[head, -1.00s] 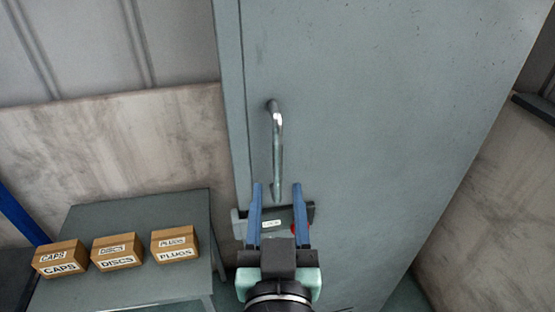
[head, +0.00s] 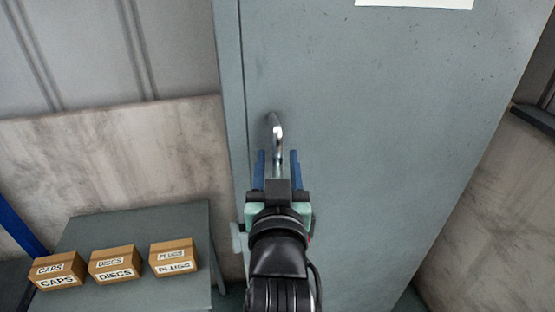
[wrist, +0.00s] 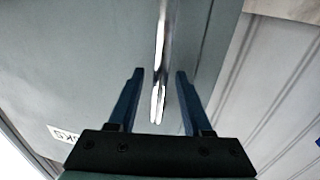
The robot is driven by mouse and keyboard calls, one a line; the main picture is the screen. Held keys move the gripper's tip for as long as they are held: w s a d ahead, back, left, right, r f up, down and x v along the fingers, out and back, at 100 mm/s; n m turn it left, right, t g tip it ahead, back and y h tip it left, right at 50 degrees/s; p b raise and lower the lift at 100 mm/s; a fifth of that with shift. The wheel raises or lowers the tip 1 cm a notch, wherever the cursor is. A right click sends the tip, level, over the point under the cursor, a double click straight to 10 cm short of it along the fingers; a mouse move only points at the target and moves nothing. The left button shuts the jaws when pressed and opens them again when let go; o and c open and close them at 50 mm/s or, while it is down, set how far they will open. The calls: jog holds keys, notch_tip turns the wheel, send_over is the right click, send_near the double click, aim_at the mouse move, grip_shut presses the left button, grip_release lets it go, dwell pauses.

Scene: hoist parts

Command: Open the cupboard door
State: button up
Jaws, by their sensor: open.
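The grey cupboard door (head: 370,130) fills the middle of the head view and looks closed. Its shiny vertical bar handle (head: 277,130) is near the door's left edge; my gripper hides the handle's lower part. My gripper (head: 278,158) is open, with its blue fingers on either side of the handle in the head view. In the wrist view the handle (wrist: 160,70) runs down between the two open fingers (wrist: 158,88), and neither finger visibly touches it. I cannot tell how deep the handle sits between the fingers.
A low grey table (head: 140,220) stands left of the cupboard with three labelled boxes: caps (head: 57,271), discs (head: 115,265) and plugs (head: 174,257). A white sheet (head: 415,3) is on the upper door. Walls stand on both sides.

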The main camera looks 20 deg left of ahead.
grip_shut()
dwell(1.4)
